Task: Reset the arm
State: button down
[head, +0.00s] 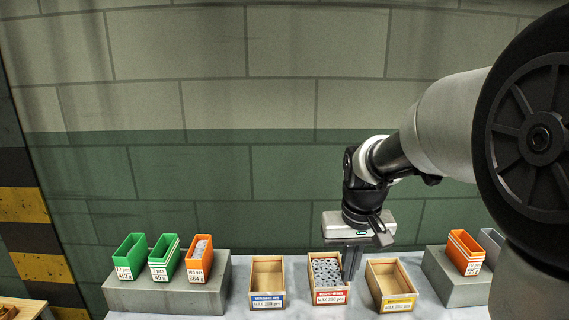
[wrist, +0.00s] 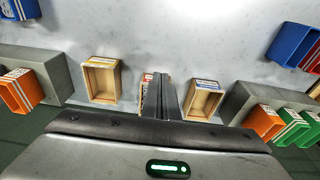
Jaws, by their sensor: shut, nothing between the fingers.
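My gripper (head: 349,278) points down with its fingers shut and empty. In the head view the fingers overlap the right edge of the middle wooden box (head: 331,298), which has a red label and holds many grey stamped parts (head: 326,270). I cannot tell how far above the box the fingertips are. In the wrist view the shut fingers (wrist: 167,82) hide much of that middle box (wrist: 146,85). My arm reaches in from the right of the head view.
An empty blue-label wooden box (head: 267,300) stands left, an empty yellow-label box (head: 398,303) right. A grey block (head: 170,297) carries green and orange bins; another block (head: 447,288) carries orange and grey bins. Blue bins (wrist: 292,45) show in the wrist view.

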jog(key=s+r+t, duration=0.2)
jog(key=s+r, duration=0.2)
jog(key=s, duration=0.5)
jog(key=s+r+t, duration=0.2)
jog(key=s+r, duration=0.2)
jog(key=s, duration=0.5)
notch_tip(320, 180, up, 12)
jog(key=p, duration=1.2)
jog(key=shift+r+p, duration=0.15)
jog(key=shift+p, duration=0.25)
